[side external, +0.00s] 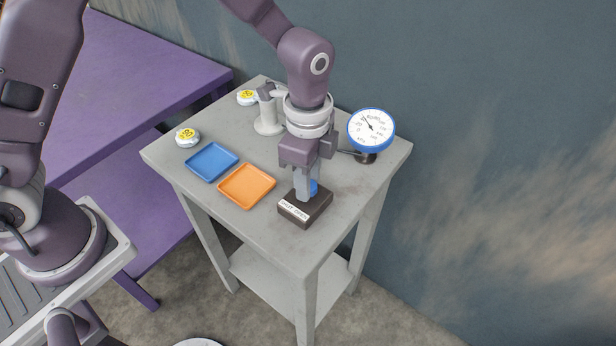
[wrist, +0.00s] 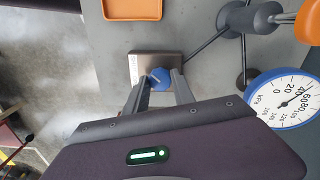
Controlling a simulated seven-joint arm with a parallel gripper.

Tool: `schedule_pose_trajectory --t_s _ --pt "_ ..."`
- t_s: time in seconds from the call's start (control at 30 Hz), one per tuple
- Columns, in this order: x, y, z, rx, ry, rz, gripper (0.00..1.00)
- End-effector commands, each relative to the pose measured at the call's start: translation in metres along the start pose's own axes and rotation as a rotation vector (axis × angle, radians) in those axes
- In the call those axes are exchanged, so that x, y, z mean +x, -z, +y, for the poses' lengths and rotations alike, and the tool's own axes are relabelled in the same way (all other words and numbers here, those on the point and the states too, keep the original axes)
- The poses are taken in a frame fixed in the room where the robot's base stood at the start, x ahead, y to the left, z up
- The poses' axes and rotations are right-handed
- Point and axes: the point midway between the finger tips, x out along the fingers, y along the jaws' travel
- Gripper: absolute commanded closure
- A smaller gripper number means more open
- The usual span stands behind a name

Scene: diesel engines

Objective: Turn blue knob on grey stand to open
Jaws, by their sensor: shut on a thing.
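The blue knob (side external: 313,187) sits on a dark block with a white label (side external: 305,207) near the front of the grey stand (side external: 245,225). My gripper (side external: 307,194) points down at the knob and is shut on it, with the fingers hiding much of it in the side view. In the wrist view the knob (wrist: 160,77) shows between the two fingertips (wrist: 159,82), with a light line on its top. The block (wrist: 140,66) lies under it. The label's words are too small to read surely.
A blue-rimmed gauge (side external: 371,130) stands at the back right of the stand. A blue tray (side external: 212,162) and an orange tray (side external: 247,186) lie left of the block. Two small round white-and-yellow items (side external: 187,137) and a grey post (side external: 267,115) are farther back. A purple table (side external: 140,65) stands behind left.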

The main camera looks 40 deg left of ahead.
Motion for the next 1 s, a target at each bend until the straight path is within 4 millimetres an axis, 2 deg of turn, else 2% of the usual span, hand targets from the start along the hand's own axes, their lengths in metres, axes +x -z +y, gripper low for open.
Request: schedule_pose_trajectory --t_s 0.27,1.0 --pt "-0.0007 0.0003 -0.0001 -0.19 0.0 0.001 1.0" --pt "-0.001 0.0004 -0.0001 -0.894 0.001 0.002 1.0"
